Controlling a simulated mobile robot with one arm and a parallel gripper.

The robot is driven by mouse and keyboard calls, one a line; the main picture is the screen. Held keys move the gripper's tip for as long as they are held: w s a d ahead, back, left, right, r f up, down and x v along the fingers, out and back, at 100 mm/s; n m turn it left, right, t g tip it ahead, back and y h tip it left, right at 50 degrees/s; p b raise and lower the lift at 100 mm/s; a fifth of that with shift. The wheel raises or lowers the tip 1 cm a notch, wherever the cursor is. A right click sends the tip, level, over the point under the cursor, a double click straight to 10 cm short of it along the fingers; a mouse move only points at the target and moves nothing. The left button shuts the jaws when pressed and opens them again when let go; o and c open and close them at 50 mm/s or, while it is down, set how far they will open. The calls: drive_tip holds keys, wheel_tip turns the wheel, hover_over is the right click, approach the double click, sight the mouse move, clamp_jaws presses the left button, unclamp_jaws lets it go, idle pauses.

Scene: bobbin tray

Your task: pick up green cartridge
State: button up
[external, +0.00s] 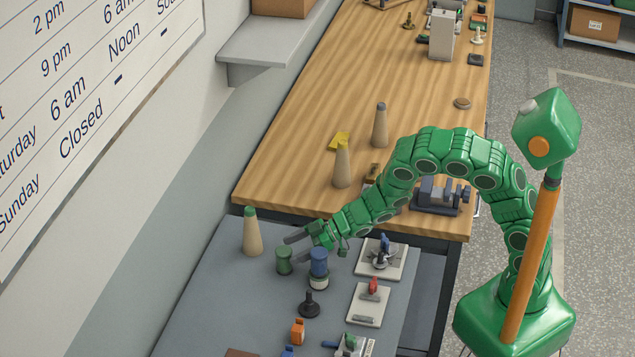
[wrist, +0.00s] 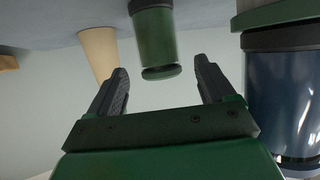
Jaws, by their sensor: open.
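The green cartridge (external: 284,260) stands upright on the grey-blue surface in the external view, left of the blue cartridge (external: 318,260). In the wrist view the picture is upside down, and the green cartridge (wrist: 155,38) hangs from the top edge, partly cut off. My gripper (external: 307,238) is open and empty, just above and behind the green cartridge. In the wrist view my gripper's two fingers (wrist: 161,72) are spread, with the cartridge's near end in line with the gap. I see no contact.
The blue cartridge (wrist: 287,95) is close to my right finger in the wrist view. A tan cone with a green tip (external: 252,234) stands left of the green cartridge. A black knobbed piece (external: 309,305) and white plates (external: 370,305) stand nearby. The surface's left side is clear.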

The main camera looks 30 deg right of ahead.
sight(278, 257)
drive_tip(key=shift+x, duration=2.95)
drive_tip(key=c, duration=1.1)
drive_tip(key=shift+c, duration=0.2)
